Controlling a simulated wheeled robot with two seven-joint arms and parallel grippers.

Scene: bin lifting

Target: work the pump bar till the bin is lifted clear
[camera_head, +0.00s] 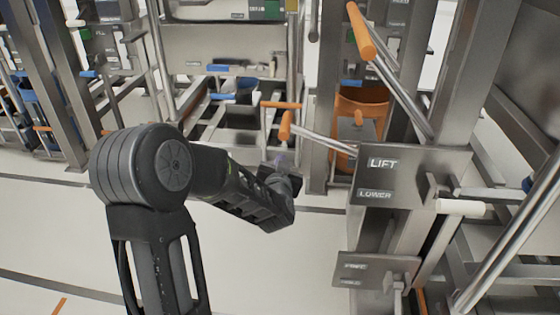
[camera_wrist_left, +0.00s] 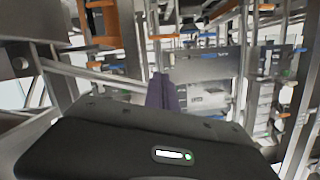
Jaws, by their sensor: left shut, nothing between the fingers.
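A steel pump bar with an orange grip (camera_head: 286,126) sticks out to the left from the post with the LIFT and LOWER plate (camera_head: 412,176). A second, longer bar with an orange grip (camera_head: 360,32) slants up to the left above it. An orange bin (camera_head: 375,97) stands behind the post, partly hidden by it. My left gripper (camera_head: 281,160) is shut and empty, just below the lower orange grip; I cannot tell whether it touches. In the left wrist view its closed fingers (camera_wrist_left: 163,94) point forward, with a steel rod (camera_wrist_left: 85,74) to their left. My right gripper is out of view.
A lever with a white grip (camera_head: 460,207) sticks out beside the plate. Steel frames and rails (camera_head: 500,240) crowd the right side. Racks with blue and orange parts (camera_head: 235,95) stand behind my left arm. The pale floor (camera_head: 240,260) is clear in front.

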